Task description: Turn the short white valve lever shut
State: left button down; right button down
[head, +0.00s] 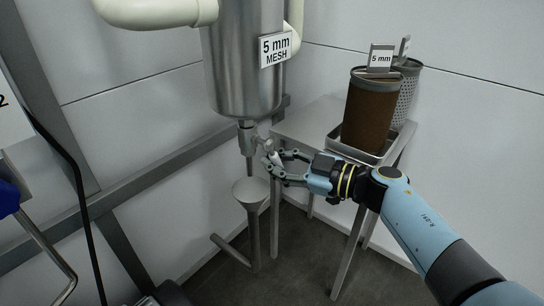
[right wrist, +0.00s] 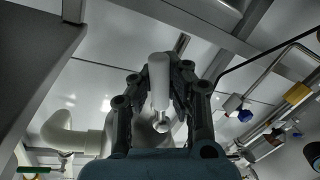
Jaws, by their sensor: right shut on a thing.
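The short white valve lever (head: 274,158) hangs from the metal valve (head: 249,139) under the steel tank (head: 246,70). My right gripper (head: 274,165) reaches in from the right and is shut on this lever. In the right wrist view the white lever (right wrist: 158,72) stands upright between the fingers of the right gripper (right wrist: 160,88). The fingers hide part of the lever and valve. My left gripper is not in view.
A funnel on a pipe (head: 251,190) stands below the valve outlet. To the right, a metal table (head: 300,122) holds a tray (head: 362,150) with a brown-filled mesh basket (head: 370,110). A grey wall rail (head: 150,175) runs behind. Dark floor is open at lower right.

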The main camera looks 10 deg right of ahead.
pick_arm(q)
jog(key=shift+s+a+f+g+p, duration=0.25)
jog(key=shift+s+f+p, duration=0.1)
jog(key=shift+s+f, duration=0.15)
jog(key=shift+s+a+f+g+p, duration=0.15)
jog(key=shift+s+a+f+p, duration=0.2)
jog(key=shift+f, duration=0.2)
pick_arm(e)
jog(key=shift+w+d+r+n+h, duration=0.15)
jog(key=shift+d+n, duration=0.1)
jog(key=shift+n, duration=0.2)
jog(key=shift+w+d+f+n+h, duration=0.15)
jog(key=shift+d+n, duration=0.1)
jog(key=shift+n, duration=0.2)
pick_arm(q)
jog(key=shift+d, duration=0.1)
pick_arm(e)
jog(key=c, duration=1.4)
grip_release()
jog(key=shift+s+d+r, duration=0.1)
jog(key=shift+d+r, duration=0.05)
jog(key=shift+r, duration=0.05)
jog(key=shift+o, duration=0.9)
jog(key=shift+a+r, duration=0.1)
jog(key=shift+a, duration=0.1)
